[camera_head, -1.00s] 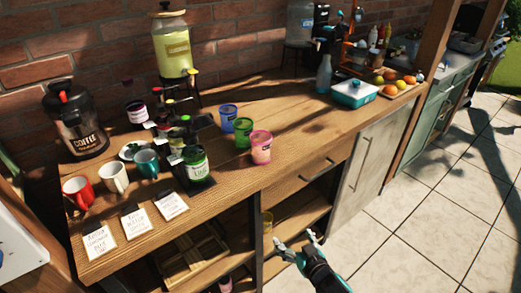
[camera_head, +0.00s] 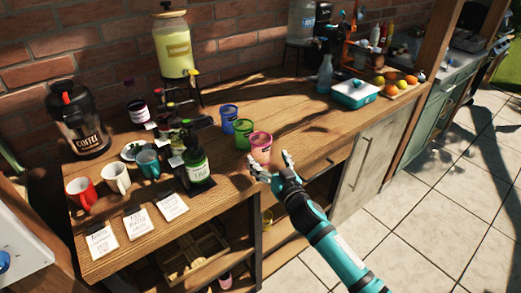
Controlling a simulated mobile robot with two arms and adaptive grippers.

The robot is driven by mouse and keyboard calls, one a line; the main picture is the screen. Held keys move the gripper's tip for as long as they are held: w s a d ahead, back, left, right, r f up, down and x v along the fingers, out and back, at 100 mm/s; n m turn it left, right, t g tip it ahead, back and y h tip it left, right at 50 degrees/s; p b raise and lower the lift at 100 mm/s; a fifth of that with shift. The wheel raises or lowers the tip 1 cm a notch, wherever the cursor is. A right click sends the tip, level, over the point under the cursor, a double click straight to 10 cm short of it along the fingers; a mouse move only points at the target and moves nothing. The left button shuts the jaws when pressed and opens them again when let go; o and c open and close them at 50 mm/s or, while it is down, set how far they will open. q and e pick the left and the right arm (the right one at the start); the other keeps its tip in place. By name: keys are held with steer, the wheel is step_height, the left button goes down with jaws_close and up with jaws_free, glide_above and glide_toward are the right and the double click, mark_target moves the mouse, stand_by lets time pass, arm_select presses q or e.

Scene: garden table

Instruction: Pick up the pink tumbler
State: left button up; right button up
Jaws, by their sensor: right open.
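The pink tumbler (camera_head: 261,141) stands upright near the front edge of the wooden table, at the right end of a short row of tumblers. My right gripper (camera_head: 269,164) is open at the table's front edge, just in front of the pink tumbler. Its fingers overlap the tumbler's lower part in the picture; I cannot tell whether they touch it. The gripper looks empty. My left gripper is not in view.
A green tumbler (camera_head: 243,134) and a blue tumbler (camera_head: 229,117) stand close behind and left of the pink one. A dark bottle (camera_head: 196,165) is further left. The wooden table (camera_head: 300,120) is clear right of the tumblers, up to a teal box (camera_head: 355,94).

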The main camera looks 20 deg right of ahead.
mark_target(257, 136)
steer(key=shift+w, duration=0.55)
steer(key=w, duration=0.2)
steer(key=w+a+p, duration=0.1)
steer(key=w, duration=0.1)
steer(key=shift+w, duration=0.4)
steer(key=c, duration=1.3)
steer(key=shift+r, duration=0.15)
steer(key=shift+r, duration=1.4)
steer(key=s+a, duration=0.3)
steer(key=s, duration=0.1)
steer(key=s+a+r+b, duration=0.1)
steer(key=s+a, duration=0.1)
steer(key=s, duration=0.3)
steer(key=s+a+r+b, duration=0.1)
steer(key=s+a, duration=0.2)
steer(key=s, duration=0.1)
steer(key=shift+s+a, duration=0.2)
steer(key=shift+a, duration=0.15)
stand_by(0.3)
